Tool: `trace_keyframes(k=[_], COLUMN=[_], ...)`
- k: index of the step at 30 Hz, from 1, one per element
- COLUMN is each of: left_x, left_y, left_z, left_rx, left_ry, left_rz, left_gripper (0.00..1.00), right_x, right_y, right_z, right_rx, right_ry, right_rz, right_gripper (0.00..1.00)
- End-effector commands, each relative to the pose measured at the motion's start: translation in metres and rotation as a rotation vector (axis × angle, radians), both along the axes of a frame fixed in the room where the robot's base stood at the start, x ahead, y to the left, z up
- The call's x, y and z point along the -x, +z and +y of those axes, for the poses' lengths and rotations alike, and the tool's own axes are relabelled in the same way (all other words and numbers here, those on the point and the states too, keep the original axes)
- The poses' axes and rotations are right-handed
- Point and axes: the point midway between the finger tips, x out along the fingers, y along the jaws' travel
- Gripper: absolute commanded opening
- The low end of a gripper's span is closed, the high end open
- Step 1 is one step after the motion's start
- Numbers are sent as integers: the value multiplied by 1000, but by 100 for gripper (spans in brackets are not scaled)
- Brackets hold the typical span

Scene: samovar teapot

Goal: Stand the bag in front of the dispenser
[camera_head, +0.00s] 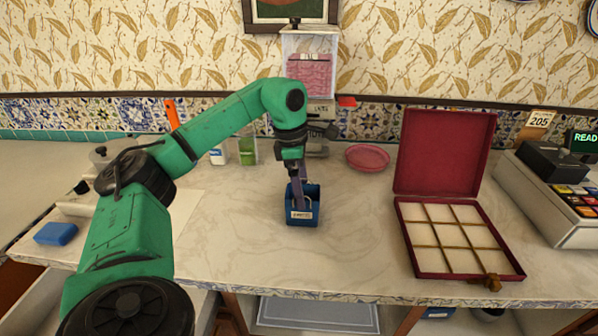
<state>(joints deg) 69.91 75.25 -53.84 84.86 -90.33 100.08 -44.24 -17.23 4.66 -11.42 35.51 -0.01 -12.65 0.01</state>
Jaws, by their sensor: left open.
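The dispenser (309,66) stands at the back of the counter against the wall, with a clear hopper holding something pink. A small blue open-topped item with a pale label, which looks like the bag (303,218), stands upright on the counter in front of the dispenser, with a gap between them. My left gripper (299,200) points down at the bag, its fingers at or inside the top opening. It is open. The fingertips are partly hidden, so I cannot tell whether they touch the bag. My right gripper is out of view.
An open red box with a gridded tray (453,272) lies at right, beside a cash register (562,200). A pink plate (367,157) sits behind. A blue block (56,234) lies at left. The counter (350,225) between bag and red box is clear.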

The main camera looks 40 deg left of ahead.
Motion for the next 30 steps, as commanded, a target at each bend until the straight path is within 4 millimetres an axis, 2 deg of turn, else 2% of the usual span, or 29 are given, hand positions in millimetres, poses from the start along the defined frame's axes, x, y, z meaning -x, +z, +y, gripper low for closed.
trace_keyframes(k=[3, 8, 11, 26, 28, 30], left_x=[2, 5, 6, 6, 6, 6], left_y=[34, 63, 67, 68, 74, 90], left_z=[3, 7, 8, 8, 8, 8], left_rx=[1, 1, 0, -1, -1, 0], left_ry=[-1, -2, -2, -1, -1, -1], left_rz=[-5, -2, 1, 0, 0, 0], left_gripper=[100, 100, 100, 100, 100, 100], right_x=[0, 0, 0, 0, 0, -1], right_y=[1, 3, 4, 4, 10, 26], right_z=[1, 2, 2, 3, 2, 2], right_rx=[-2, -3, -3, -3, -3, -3], right_ry=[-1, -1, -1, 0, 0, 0], right_rz=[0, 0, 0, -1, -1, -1], right_gripper=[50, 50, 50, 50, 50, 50])
